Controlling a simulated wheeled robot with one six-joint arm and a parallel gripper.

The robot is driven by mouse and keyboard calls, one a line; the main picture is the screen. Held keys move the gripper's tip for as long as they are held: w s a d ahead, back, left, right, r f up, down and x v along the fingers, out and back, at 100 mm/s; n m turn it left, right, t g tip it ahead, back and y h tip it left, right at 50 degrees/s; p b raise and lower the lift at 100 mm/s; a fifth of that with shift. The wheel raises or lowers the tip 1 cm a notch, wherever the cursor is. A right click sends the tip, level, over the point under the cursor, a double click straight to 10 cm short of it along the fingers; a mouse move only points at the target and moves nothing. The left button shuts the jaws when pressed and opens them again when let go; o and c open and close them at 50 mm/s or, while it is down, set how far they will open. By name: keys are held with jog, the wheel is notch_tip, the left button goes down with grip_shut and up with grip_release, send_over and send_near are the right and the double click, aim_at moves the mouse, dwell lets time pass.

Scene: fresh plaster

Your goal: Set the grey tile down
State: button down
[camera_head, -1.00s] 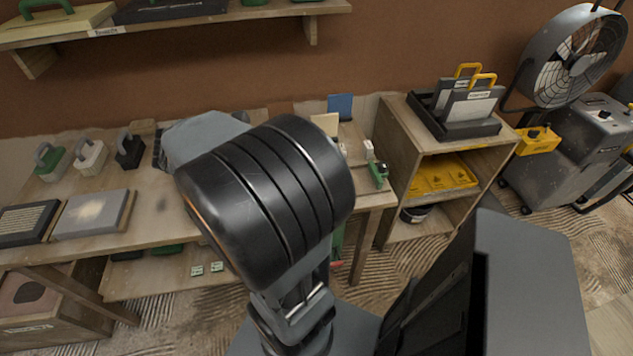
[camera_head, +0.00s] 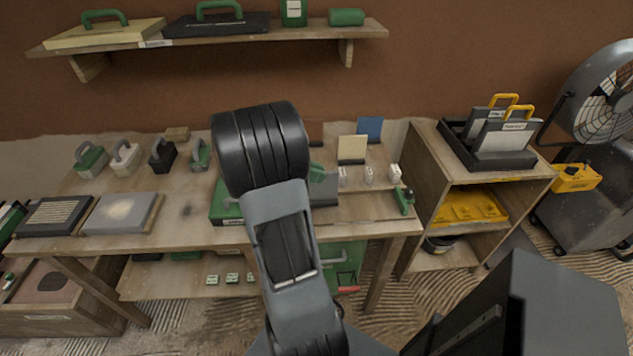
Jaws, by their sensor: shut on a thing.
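My gripper is hidden behind my own dark, ribbed arm joint, which covers the middle of the workbench (camera_head: 185,232). A small grey flat piece (camera_head: 323,190) shows just right of that joint, with a bit of green above it. I cannot tell whether it is the grey tile, or whether it is held or resting on the bench. A cream tile (camera_head: 352,149) and a blue tile (camera_head: 369,128) stand upright at the back right of the bench.
Several hand floats, one of them black (camera_head: 162,155), stand at the back left. A grey board (camera_head: 121,213) lies at the front left. A green tool (camera_head: 403,200) is near the right end. A wooden cabinet (camera_head: 455,178) stands right of the bench. A shelf (camera_head: 215,39) hangs above.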

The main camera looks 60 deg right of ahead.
aim_at(320, 188)
jog(key=shift+d+f, duration=0.2)
jog(key=shift+f, duration=1.45)
jog(key=shift+f, duration=0.15)
jog(key=c, duration=1.1)
grip_release()
jog(key=shift+f, duration=0.1)
